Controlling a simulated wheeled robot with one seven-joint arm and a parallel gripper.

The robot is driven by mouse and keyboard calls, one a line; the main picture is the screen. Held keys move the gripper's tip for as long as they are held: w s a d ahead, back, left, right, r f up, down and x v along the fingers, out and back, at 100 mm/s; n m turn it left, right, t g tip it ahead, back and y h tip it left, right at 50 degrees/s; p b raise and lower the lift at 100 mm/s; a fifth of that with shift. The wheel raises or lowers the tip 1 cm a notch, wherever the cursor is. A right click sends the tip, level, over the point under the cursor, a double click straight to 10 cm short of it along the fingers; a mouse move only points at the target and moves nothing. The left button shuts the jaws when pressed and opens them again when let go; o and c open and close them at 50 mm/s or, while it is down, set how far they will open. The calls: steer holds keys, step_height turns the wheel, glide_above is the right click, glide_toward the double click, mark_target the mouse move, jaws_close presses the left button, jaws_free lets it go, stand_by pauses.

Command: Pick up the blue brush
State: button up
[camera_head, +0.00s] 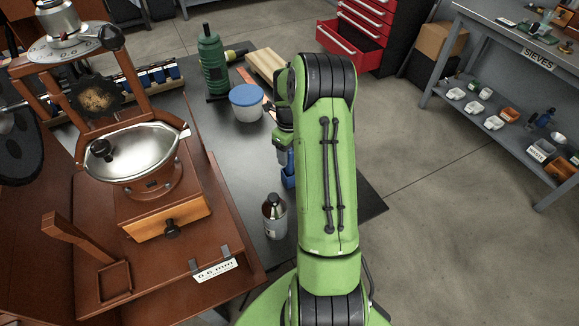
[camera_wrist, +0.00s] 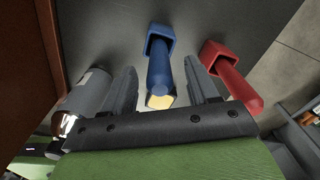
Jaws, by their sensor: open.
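The blue brush (camera_wrist: 160,72) is upright in the wrist view, its square blue base on the dark mat and its handle rising toward my camera, with a pale yellow tip at the near end. My gripper (camera_wrist: 159,82) is open, with one grey finger on each side of the blue handle. I see gaps on both sides, so the fingers do not appear to touch it. In the head view a small blue part of the brush (camera_head: 289,172) shows beside my green arm, which hides most of the area.
A red brush (camera_wrist: 229,74) stands just outside the right finger. A grey bottle (camera_wrist: 87,92) is close outside the left finger; it also shows in the head view (camera_head: 274,216). A blue-lidded tub (camera_head: 247,103), green bottle (camera_head: 213,62) and brown grinder (camera_head: 150,205) stand around.

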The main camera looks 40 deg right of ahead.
mark_target(290, 160)
step_height(290, 160, down, 5)
steer(key=shift+r+b, duration=0.2)
steer(key=shift+b, duration=0.5)
steer(key=shift+r, duration=0.1)
jaws_close()
